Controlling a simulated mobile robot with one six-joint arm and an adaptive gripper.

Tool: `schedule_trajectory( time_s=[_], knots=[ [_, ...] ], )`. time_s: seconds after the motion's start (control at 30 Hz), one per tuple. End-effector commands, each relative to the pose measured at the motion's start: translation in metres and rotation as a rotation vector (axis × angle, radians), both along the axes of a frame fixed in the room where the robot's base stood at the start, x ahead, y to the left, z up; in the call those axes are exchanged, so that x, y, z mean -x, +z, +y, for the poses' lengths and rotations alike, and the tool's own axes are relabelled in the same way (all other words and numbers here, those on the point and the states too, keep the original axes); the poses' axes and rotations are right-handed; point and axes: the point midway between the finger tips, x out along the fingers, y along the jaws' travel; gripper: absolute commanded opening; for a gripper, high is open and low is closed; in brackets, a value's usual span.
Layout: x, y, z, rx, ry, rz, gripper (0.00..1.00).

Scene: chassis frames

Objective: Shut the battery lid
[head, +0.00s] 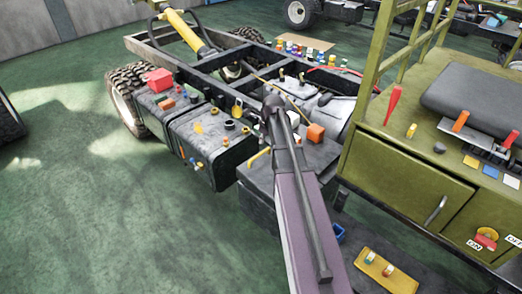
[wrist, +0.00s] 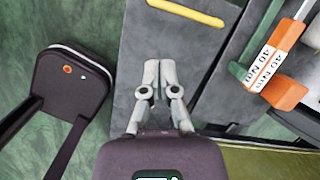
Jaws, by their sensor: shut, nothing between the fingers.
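A dark grey box with a flat top, which looks like the battery box, stands at the chassis side in the head view (head: 262,186), partly behind my arm. A yellow bar (head: 258,158) lies along its top edge and also shows at the top of the wrist view (wrist: 187,12). In the wrist view a flat dark grey panel (wrist: 205,70), likely the lid, lies under my gripper (wrist: 158,75). My gripper is shut and empty, with its fingertips short of the yellow bar. Contact with the panel and how far the lid stands open cannot be told. My arm hides the gripper in the head view.
An orange block (head: 316,132) sits just right of my arm; it carries a 40 Nm label in the wrist view (wrist: 272,66). A green cabinet (head: 405,190) stands close on the right. Dark tanks (head: 205,140) with small parts lie left. Green floor is free at front left.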

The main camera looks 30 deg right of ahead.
Motion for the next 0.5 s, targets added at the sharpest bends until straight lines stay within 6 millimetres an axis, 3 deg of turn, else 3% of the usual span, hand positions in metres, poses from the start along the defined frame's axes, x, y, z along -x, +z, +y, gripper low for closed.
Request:
schedule_trajectory(
  time_s=[0.2,0.5],
  knots=[
    [-0.017,0.008,-0.032,-0.067,-0.252,-0.001,0.0],
    [-0.019,0.009,-0.04,-0.091,-0.336,0.0,0.0]
  ],
)
